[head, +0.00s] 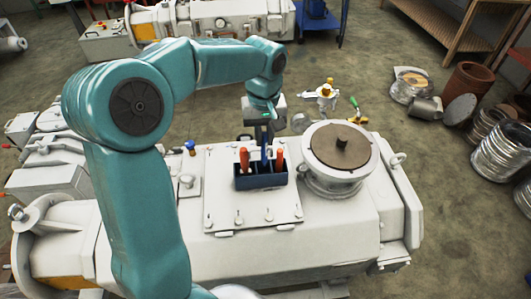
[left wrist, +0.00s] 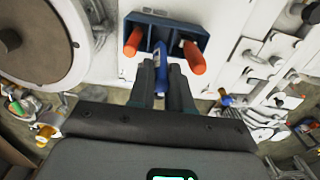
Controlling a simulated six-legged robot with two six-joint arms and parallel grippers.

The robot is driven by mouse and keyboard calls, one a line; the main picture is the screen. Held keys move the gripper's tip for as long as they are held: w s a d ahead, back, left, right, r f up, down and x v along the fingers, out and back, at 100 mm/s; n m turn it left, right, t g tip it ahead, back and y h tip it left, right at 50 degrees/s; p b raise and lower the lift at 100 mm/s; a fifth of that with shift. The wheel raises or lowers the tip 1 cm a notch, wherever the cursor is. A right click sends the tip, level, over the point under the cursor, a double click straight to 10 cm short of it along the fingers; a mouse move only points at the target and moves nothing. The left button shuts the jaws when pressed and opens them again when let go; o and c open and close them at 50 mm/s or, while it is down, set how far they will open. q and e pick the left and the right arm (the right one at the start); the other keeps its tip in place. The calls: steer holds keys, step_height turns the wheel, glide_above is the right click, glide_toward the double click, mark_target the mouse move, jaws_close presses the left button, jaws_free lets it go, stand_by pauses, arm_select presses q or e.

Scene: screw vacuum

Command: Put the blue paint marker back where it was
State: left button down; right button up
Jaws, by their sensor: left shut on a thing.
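The blue paint marker (head: 265,153) is upright, between the fingers of my left gripper (head: 265,127). It also shows in the left wrist view (left wrist: 160,66), between the two dark fingertips (left wrist: 163,88). My left gripper is shut on it. A dark blue rack (head: 262,183) sits on the white machine's flat plate, with an orange-red marker (head: 244,160) on the left and another (head: 280,160) on the right. The blue marker is at the middle of the rack, between them. Whether its lower end is inside a slot or just above it, I cannot tell. My right gripper is not in view.
The white machine (head: 300,237) fills the foreground. A round flange with a brown lid (head: 343,146) stands close right of the rack. A small valve with a blue knob (head: 189,147) is to the left. Metal cans and coils (head: 410,86) lie on the floor at right.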

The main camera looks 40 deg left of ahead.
mark_target(263, 153)
arm_select(q)
steer(key=shift+a+f, duration=0.25)
steer(key=shift+f, duration=0.8)
steer(key=f, duration=0.3)
steer(key=shift+d+f, duration=0.2)
steer(key=shift+f, duration=0.05)
steer(key=shift+a+f, duration=0.1)
steer(key=shift+f, duration=0.25)
steer(key=shift+s, duration=0.1)
steer(key=shift+f, duration=0.1)
steer(key=c, duration=1.4)
jaws_free()
steer(key=shift+o, duration=0.3)
